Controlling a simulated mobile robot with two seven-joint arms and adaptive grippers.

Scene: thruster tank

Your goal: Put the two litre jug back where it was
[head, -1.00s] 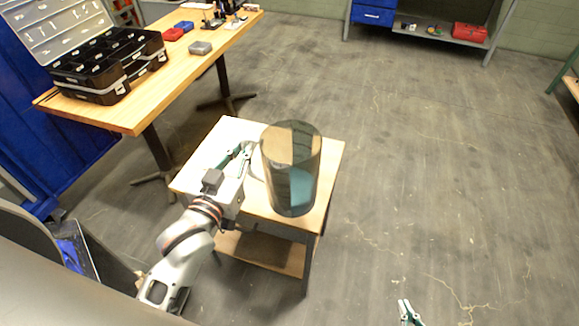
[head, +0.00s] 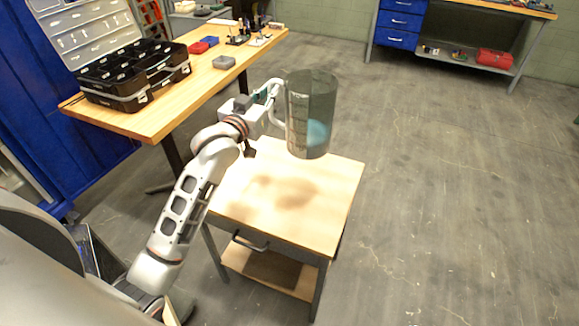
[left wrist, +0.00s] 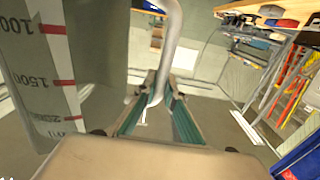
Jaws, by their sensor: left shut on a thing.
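The two litre jug (head: 309,112) is a clear grey, see-through cylinder with a pale handle, and a blue patch shows low inside it. In the head view it is held above the small wooden table (head: 325,228), roughly upright, with a soft shadow on the tabletop. My left gripper (head: 268,93) is shut on the jug's handle, at the jug's left side. In the left wrist view the handle (left wrist: 165,60) runs down between the green-lined fingers (left wrist: 157,103), and the jug's red-marked scale (left wrist: 45,75) shows at the left. My right gripper is out of view.
A wooden workbench (head: 165,110) at the upper left carries an open black tool case (head: 130,75) and small boxes. The small table's top is otherwise clear. A bench with blue drawers (head: 400,22) stands at the back. Open floor lies to the right.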

